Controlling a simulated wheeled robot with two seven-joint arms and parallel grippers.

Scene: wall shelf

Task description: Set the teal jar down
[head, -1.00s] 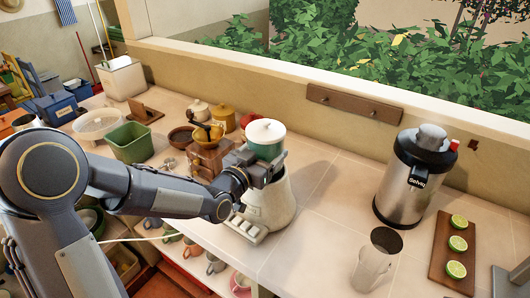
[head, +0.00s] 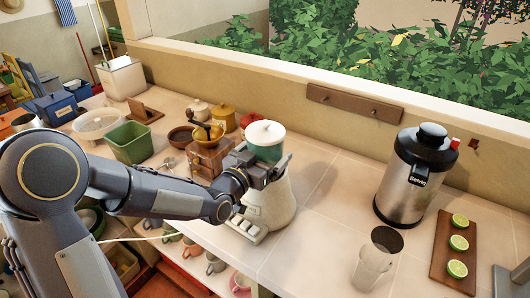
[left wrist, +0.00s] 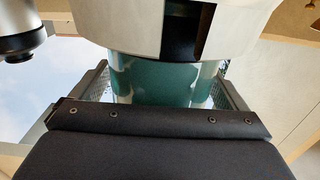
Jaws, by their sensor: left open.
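The teal jar (head: 268,152) with a white lid stands upright in the head view, directly above the white appliance base (head: 270,203) on the counter. It appears to rest on this base, but its underside is hidden behind my gripper. My left gripper (head: 268,172) is open, with its fingers on either side of the jar. In the left wrist view the jar (left wrist: 165,82) shows between the two spread fingers (left wrist: 165,90), with a gap visible at the left finger. My right gripper is not in view.
A wooden grinder (head: 208,155) and a yellow canister (head: 224,119) stand close left of the jar. A steel urn (head: 408,185), a clear pitcher (head: 376,262) and a board with lime halves (head: 441,250) are at right.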

